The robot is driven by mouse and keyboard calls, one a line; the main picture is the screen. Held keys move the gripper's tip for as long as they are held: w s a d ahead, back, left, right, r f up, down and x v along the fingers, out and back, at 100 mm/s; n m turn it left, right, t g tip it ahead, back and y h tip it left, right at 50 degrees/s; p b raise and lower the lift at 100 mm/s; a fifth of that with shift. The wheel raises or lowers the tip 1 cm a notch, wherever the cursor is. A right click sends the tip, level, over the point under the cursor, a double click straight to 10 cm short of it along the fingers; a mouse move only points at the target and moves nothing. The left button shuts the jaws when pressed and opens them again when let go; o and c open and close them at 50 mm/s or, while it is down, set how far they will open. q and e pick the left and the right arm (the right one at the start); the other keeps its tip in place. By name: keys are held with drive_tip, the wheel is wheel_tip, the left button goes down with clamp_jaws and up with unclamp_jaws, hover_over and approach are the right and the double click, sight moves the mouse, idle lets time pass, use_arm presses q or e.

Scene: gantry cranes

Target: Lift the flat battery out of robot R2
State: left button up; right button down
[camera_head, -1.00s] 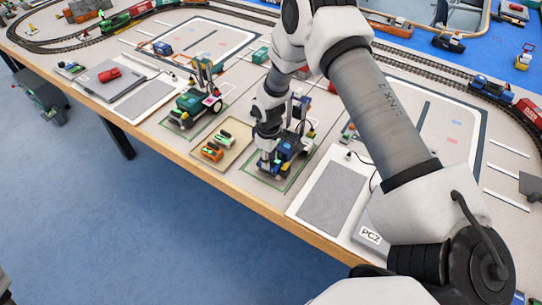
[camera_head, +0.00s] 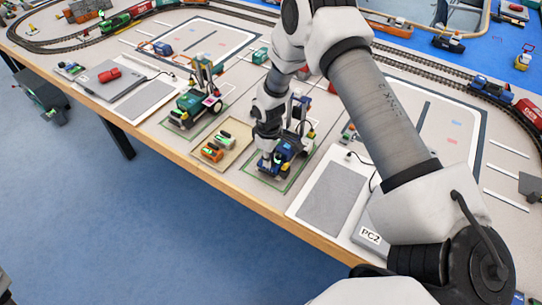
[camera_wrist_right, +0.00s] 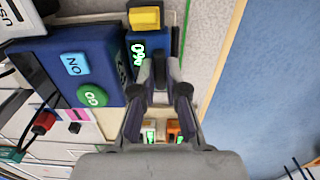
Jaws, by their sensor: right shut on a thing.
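Robot R2 (camera_head: 289,148) is a blue wheeled toy robot on a green-outlined pad near the table's front edge. In the right wrist view its blue body (camera_wrist_right: 85,60) shows an ON label and a green GO button. The flat battery (camera_wrist_right: 137,48) is a blue block with a green "0%" display, close beside that body, with a yellow piece (camera_wrist_right: 145,18) at its far end. My right gripper (camera_wrist_right: 160,82) is shut on the battery's near end; the contact itself is mostly hidden by the fingers. In the head view the right gripper (camera_head: 266,163) is at R2's left side. My left gripper is out of view.
A tray (camera_head: 238,152) left of R2 holds an orange block (camera_head: 212,152) and another small block (camera_head: 223,138). A second, green robot (camera_head: 188,108) stands farther left. A grey pad (camera_head: 330,204) and the PC2 box (camera_head: 370,236) are to the right.

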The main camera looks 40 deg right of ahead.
drive_tip(key=shift+r+p, duration=2.75)
drive_tip(key=shift+r, duration=0.8)
